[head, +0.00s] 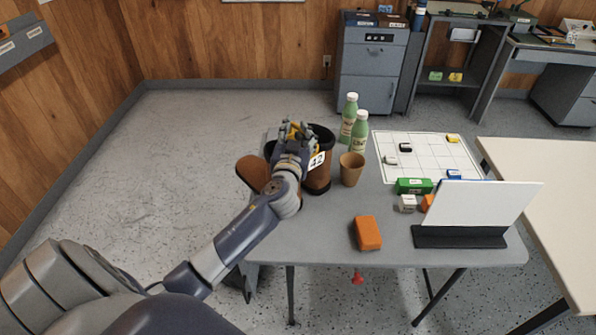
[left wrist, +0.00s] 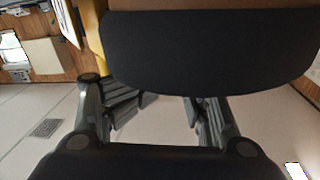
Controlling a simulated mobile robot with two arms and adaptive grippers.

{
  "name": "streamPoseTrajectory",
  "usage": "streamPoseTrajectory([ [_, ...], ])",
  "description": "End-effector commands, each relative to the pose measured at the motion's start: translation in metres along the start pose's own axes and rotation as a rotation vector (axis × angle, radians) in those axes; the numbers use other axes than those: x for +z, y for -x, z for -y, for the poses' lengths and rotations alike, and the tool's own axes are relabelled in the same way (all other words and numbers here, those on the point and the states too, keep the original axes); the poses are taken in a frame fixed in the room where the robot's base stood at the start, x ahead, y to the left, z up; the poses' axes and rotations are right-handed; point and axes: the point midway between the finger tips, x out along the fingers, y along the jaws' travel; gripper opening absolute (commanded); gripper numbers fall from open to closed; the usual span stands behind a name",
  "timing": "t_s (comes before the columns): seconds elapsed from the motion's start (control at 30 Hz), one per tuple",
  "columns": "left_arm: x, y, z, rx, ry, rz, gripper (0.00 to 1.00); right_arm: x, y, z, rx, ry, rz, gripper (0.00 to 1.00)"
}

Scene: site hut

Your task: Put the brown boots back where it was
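The brown boots (head: 320,176) are upright at the far left corner of the grey table. They have dark tops, a white tag reading 42 and a toe (head: 252,172) pointing left past the table edge. My left gripper (head: 296,130) is at their upper part, overlapping it, beside something yellow. In the left wrist view, a dark, rounded part, probably of the boots (left wrist: 205,52), fills the upper middle. The left fingers (left wrist: 168,102) stand apart with floor visible between them, but their tips are hidden, so a hold is unclear. My right gripper is not in view.
Two green bottles (head: 360,132) and a brown cup (head: 351,170) stand close right of the boots. An orange block (head: 367,233), a gridded sheet (head: 425,152), small boxes (head: 413,186) and a white panel on a dark stand (head: 460,238) are further right. The table's front left is clear.

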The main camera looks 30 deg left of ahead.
Motion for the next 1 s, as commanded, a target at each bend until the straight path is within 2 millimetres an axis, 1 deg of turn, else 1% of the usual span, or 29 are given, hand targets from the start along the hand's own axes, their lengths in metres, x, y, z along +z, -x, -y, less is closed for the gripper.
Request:
streamPoseTrajectory([
  [0.03, 0.011, -0.004, 0.003, -0.007, -0.006, 0.021, 0.37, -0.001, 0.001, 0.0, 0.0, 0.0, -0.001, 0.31],
  [0.17, 0.012, -0.007, 0.002, -0.007, -0.006, 0.023, 0.37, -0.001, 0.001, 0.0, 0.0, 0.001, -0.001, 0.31],
  [0.37, 0.014, -0.007, 0.002, -0.007, -0.006, 0.025, 0.38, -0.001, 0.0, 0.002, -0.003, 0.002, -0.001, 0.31],
  [0.4, 0.014, -0.007, 0.002, -0.006, -0.006, 0.026, 0.28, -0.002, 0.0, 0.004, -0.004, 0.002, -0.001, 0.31],
  [0.47, 0.014, -0.007, 0.002, -0.006, -0.006, 0.026, 0.15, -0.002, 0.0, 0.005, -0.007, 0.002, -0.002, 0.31],
  [0.5, 0.015, -0.006, 0.002, -0.005, -0.005, 0.027, 0.06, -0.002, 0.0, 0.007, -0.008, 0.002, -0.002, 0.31],
  [0.53, 0.015, -0.006, 0.002, -0.005, -0.005, 0.027, 0.0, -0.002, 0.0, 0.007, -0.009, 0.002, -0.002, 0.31],
  [0.73, 0.015, -0.006, 0.0, -0.002, -0.004, 0.027, 0.0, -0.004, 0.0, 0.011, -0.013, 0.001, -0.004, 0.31],
  [0.97, 0.015, -0.006, -0.002, 0.003, -0.003, 0.026, 0.0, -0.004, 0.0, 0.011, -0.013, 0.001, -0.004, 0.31],
  [1.0, 0.009, -0.007, -0.001, 0.003, -0.004, 0.014, 0.0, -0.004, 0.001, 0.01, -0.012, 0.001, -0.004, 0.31],
])
